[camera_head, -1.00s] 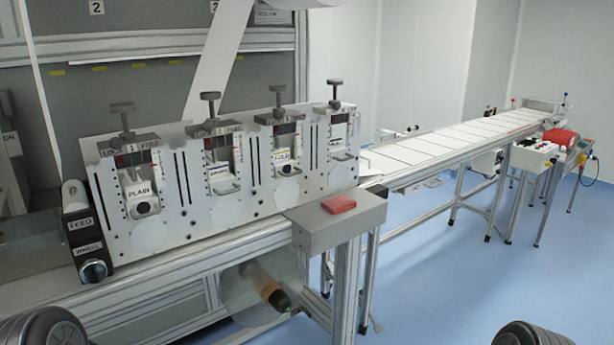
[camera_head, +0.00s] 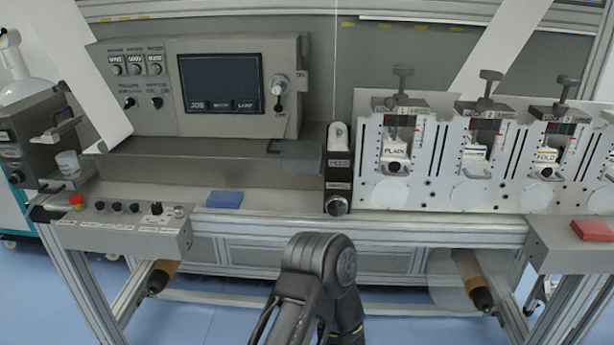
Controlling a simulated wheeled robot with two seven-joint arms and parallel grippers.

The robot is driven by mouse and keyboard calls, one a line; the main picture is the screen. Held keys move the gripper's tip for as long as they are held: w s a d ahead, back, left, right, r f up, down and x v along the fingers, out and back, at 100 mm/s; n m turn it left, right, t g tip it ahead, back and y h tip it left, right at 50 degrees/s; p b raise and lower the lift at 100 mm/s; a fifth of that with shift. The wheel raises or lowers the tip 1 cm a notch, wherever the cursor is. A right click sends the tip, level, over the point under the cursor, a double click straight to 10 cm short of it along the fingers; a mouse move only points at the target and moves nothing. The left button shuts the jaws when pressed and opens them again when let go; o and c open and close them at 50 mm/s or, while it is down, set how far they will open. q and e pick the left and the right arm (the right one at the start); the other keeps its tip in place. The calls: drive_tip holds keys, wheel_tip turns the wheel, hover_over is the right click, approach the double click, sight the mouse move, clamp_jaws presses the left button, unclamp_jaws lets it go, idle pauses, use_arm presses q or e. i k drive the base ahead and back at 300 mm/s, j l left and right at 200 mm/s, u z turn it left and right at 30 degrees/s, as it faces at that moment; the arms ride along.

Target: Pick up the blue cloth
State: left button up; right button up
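The blue cloth (camera_head: 225,199) lies flat and folded on the pale front ledge of the machine, left of the middle in the head view. It sits below the grey screen panel and to the right of the button box. A dark link of one of my arms shows at the bottom middle, in front of the machine and apart from the cloth. Neither of my grippers is in view. Nothing covers the cloth.
A button box (camera_head: 124,229) with a red knob juts out left of the cloth. The black feed knob unit (camera_head: 338,178) and a row of white cutting stations (camera_head: 393,150) stand to the right. A red cloth (camera_head: 592,231) lies at the far right. The ledge around the blue cloth is clear.

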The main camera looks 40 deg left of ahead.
sight(229, 200)
drive_tip(key=u, duration=1.95)
